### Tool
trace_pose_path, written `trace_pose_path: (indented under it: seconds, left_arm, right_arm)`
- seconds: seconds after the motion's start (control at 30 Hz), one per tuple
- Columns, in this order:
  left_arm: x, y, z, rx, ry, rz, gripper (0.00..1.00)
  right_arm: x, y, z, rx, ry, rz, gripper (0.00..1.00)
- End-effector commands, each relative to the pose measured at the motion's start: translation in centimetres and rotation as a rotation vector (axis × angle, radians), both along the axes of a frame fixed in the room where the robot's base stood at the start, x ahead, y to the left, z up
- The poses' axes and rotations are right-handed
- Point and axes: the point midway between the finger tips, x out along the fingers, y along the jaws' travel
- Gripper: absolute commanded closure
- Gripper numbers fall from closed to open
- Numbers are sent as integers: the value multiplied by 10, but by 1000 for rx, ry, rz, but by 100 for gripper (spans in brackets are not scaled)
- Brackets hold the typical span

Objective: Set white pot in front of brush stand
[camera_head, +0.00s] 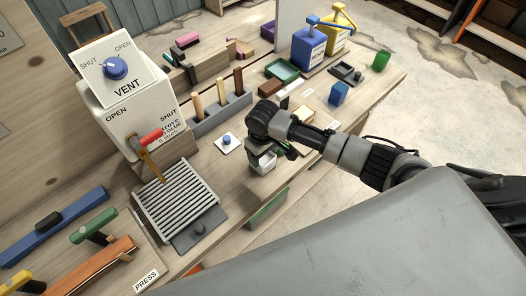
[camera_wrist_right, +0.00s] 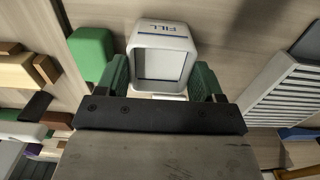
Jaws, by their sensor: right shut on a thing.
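The white pot (camera_head: 262,163) is at the middle of the bench, partly hidden by my right gripper (camera_head: 270,150). In the right wrist view the pot (camera_wrist_right: 160,50) is square and open, with "FILL" on its rim. My right gripper's green fingers (camera_wrist_right: 162,80) stand on both sides of it, shut on it. I cannot tell whether the pot touches the bench. The brush stand (camera_head: 215,120) is a grey block holding several upright wooden handles, behind and left of the pot. My left gripper is not in view.
The white vent box (camera_head: 125,110) stands at left. A green tray (camera_head: 282,70), blue bottle (camera_head: 308,50) and blue block (camera_head: 338,93) are at the back and right.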

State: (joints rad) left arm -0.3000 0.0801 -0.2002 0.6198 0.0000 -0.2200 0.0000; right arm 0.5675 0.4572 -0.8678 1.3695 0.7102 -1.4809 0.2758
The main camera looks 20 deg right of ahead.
Motion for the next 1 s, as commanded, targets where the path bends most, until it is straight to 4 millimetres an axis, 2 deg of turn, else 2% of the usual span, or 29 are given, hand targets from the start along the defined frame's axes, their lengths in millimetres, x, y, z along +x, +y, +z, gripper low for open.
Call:
trace_pose_path:
  seconds: [0.03,0.07,0.2,0.47,0.6,0.77,1.0]
  left_arm:
    - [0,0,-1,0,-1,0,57]
    - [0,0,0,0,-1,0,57]
    - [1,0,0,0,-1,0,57]
    - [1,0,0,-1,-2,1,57]
    - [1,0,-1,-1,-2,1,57]
    - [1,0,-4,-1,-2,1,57]
    - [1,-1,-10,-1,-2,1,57]
  right_arm:
    - [0,0,-2,1,0,0,62]
    - [0,0,-2,1,1,0,29]
    - [0,0,-2,0,1,0,8]
    - [0,0,-1,0,0,0,7]
    - [1,0,7,1,-3,-1,7]
    - [0,0,35,1,-4,2,7]
    - [1,0,87,3,-4,0,7]
